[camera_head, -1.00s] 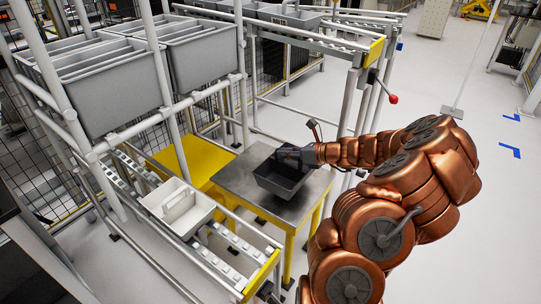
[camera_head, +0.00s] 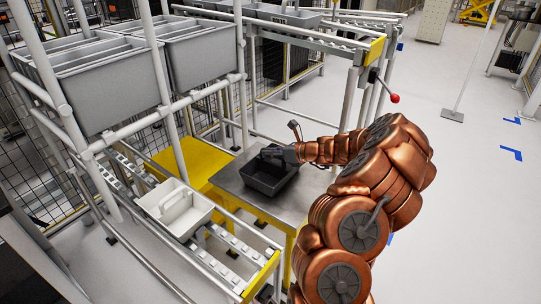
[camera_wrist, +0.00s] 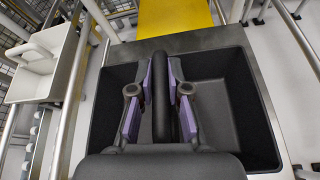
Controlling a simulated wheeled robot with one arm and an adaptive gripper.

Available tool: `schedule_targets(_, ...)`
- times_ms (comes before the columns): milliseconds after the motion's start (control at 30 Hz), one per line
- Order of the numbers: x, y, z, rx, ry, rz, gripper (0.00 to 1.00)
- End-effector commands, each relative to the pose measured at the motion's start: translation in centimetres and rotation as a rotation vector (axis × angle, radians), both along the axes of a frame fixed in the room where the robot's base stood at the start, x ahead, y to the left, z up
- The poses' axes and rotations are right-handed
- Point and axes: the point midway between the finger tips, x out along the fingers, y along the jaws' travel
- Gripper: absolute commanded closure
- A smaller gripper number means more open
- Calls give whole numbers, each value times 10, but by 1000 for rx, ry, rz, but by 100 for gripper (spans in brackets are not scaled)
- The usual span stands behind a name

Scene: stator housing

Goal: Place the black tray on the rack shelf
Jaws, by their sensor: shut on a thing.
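The black tray (camera_head: 268,182) is over the grey metal table (camera_head: 240,197) in the head view. I cannot tell whether its base touches the tabletop. My gripper (camera_wrist: 161,84) is shut on the tray's central bar-like handle (camera_wrist: 161,65), with purple-padded fingers on both sides of it in the wrist view. The tray's dark inside (camera_wrist: 215,105) looks empty. The rack (camera_head: 225,243) with a sloping roller shelf stands left of and in front of the table. A white tray (camera_head: 177,207) with a handle sits on that shelf.
Grey bins (camera_head: 120,85) fill the rack's upper level. Upright posts and rails stand between the bins and the table. A yellow platform (camera_head: 195,160) lies behind the table. Roller shelf room (camera_head: 225,248) is free in front of the white tray.

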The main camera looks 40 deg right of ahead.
Motion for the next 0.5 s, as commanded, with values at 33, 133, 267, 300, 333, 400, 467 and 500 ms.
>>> schedule_targets(33,0,0,1,0,0,-1,100)
schedule_targets(133,0,-1,1,0,-1,-1,100)
schedule_targets(267,0,0,0,0,0,-1,82)
schedule_targets(300,0,-1,0,0,0,-1,78)
schedule_targets(333,0,-1,0,0,0,-1,75)
schedule_targets(400,0,-1,0,0,0,-1,67)
schedule_targets(467,0,-1,0,0,0,-1,61)
schedule_targets(500,0,-1,0,0,0,-1,59)
